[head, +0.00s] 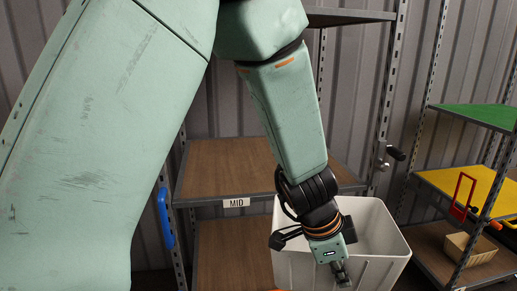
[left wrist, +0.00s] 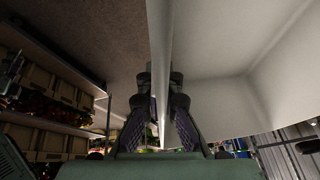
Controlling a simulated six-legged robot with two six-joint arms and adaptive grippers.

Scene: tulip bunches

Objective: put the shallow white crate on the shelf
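The white crate (head: 378,268) is at the lower middle right of the head view, in front of the shelf marked MID (head: 225,168). Its lower part is cut off by the frame, so I cannot tell what is under it. My left gripper (head: 342,274) points down at the crate's near wall. In the left wrist view, the fingers of my left gripper (left wrist: 161,88) close from both sides on the thin wall of the white crate (left wrist: 215,95). My right gripper is not in view.
The brown MID board looks bare where it shows. Another brown board (head: 232,258) lies below it. A metal upright (head: 387,90) stands right of the shelf. At the right, a rack has green (head: 480,114) and yellow (head: 455,184) boards and a tan box (head: 470,249).

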